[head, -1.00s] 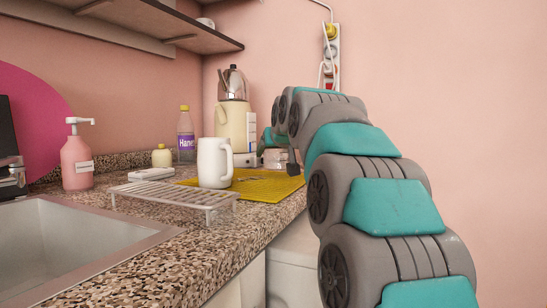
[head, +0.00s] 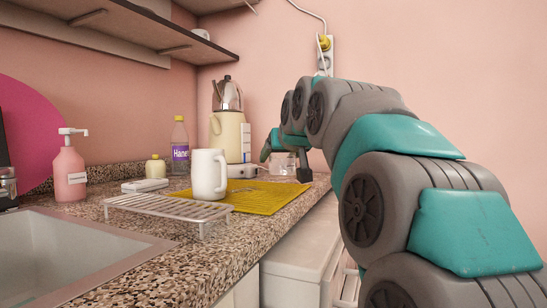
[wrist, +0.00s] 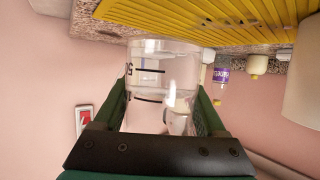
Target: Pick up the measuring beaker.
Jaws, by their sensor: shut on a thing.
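The clear measuring beaker (wrist: 160,85) with dark scale marks is between the two green fingers of my gripper (wrist: 165,105) in the wrist view. The fingers touch it on both sides, so my gripper is shut on it. In the head view the beaker (head: 282,162) is small, near the far right end of the counter, partly hidden by my gripper (head: 288,160). I cannot tell whether its base is clear of the counter.
A yellow ribbed mat (head: 262,198) lies in front of the beaker, with a white mug (head: 208,175) by it. A cream kettle (head: 228,135) stands to the left. A metal rack (head: 165,207) and sink (head: 70,255) are nearer. A pink wall (head: 450,100) closes the right.

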